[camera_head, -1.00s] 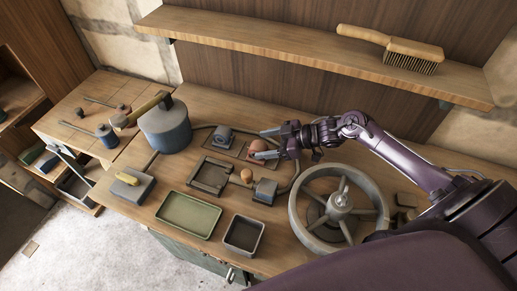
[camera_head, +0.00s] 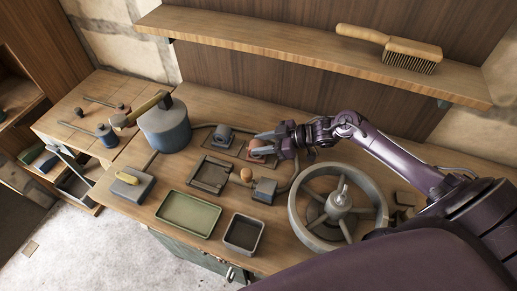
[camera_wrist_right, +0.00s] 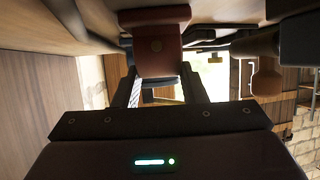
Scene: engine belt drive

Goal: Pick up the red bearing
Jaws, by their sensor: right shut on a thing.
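The red bearing (camera_head: 257,147) is a small reddish block at the back of the workbench, beside a grey bearing (camera_head: 223,135). My right gripper (camera_head: 262,143) is shut on the red bearing, with one finger on each side of it. My left gripper is not in view.
A large spoked wheel (camera_head: 302,205) stands close in front of my right arm. A blue-grey pot (camera_head: 166,130), a green tray (camera_head: 187,232) and a dark tray (camera_head: 226,239) are on the bench. A shelf (camera_head: 300,58) with a brush (camera_head: 410,52) runs above the back.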

